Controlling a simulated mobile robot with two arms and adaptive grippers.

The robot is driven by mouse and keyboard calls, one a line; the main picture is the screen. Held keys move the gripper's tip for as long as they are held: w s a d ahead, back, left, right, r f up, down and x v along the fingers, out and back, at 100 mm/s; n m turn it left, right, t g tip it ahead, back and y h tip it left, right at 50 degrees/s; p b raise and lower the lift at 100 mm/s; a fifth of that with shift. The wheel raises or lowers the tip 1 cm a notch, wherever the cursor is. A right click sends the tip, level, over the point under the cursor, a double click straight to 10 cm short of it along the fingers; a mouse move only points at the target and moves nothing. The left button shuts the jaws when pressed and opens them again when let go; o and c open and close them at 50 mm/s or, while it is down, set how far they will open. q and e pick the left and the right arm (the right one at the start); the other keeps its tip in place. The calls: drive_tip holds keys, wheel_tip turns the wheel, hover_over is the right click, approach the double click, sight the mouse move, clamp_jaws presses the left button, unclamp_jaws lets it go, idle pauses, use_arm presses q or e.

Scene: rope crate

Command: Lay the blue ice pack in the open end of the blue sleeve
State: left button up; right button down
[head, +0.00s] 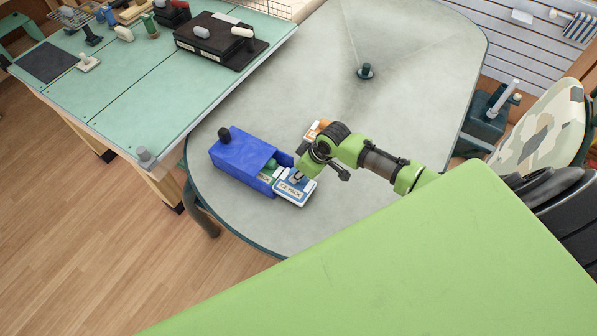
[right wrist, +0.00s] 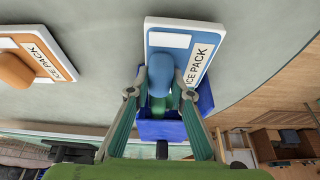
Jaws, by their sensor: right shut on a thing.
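The blue sleeve (head: 238,158) lies on the grey table, its open end facing right in the head view. It also shows in the right wrist view (right wrist: 205,98), partly behind the fingers. The blue ice pack (head: 291,192), white-labelled with a blue rim and knob, is at the open end; it fills the top middle of the right wrist view (right wrist: 180,62). I cannot tell whether it touches the sleeve. My right gripper (right wrist: 162,92) is shut on its blue knob, and shows above the pack in the head view (head: 298,178). My left gripper is not in view.
A green-knobbed pack (head: 270,166) sits inside the sleeve near its mouth. An orange ice pack (right wrist: 35,55) lies on the table beside the blue one, partly behind my arm in the head view. A green workbench (head: 120,85) with tools stands at upper left. The far table (head: 400,40) is mostly clear.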

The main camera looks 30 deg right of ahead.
idle(0.3)
drive_tip(key=c, duration=1.7)
unclamp_jaws()
drive_tip(key=shift+f, duration=0.1)
drive_tip(key=v, duration=1.2)
